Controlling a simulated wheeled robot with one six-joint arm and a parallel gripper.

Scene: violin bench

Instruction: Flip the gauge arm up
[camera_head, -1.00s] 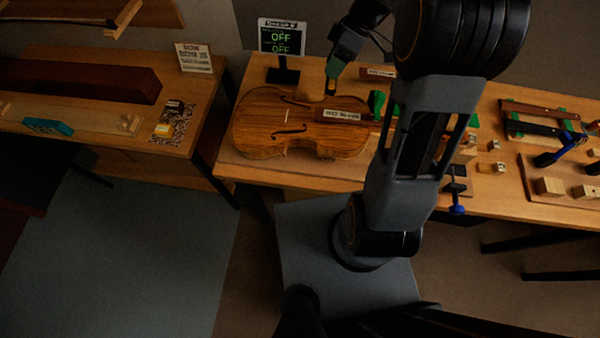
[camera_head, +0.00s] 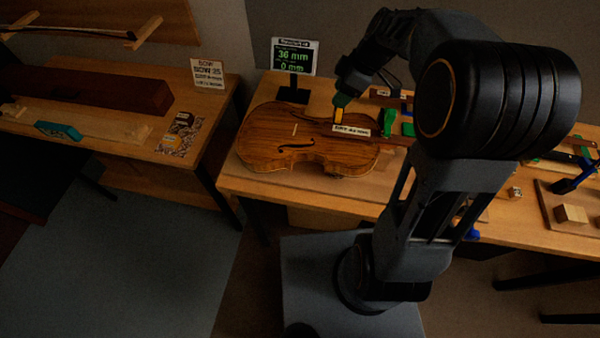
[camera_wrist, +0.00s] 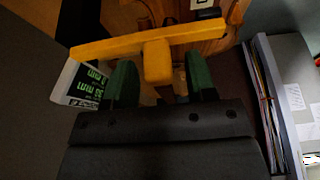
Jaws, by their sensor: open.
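A yellow bar with a short stem, which looks like the gauge arm (camera_wrist: 148,41), crosses the top of the wrist view. Its stem runs down between the two green fingers of my gripper (camera_wrist: 160,78). The fingers stand apart on either side of it; I cannot tell if they touch it. In the head view my gripper (camera_head: 342,97) is low over the violin's upper edge, with the yellow piece (camera_head: 338,115) below it. The display (camera_head: 294,57) behind reads 36 mm and 0 mm.
The violin (camera_head: 290,145) lies flat on the bench (camera_head: 245,187), with a white label (camera_head: 351,130) on it. Green blocks (camera_head: 408,129) stand to its right. My arm hides much of the bench's right half. A second bench with a long dark-red block (camera_head: 100,90) stands at left.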

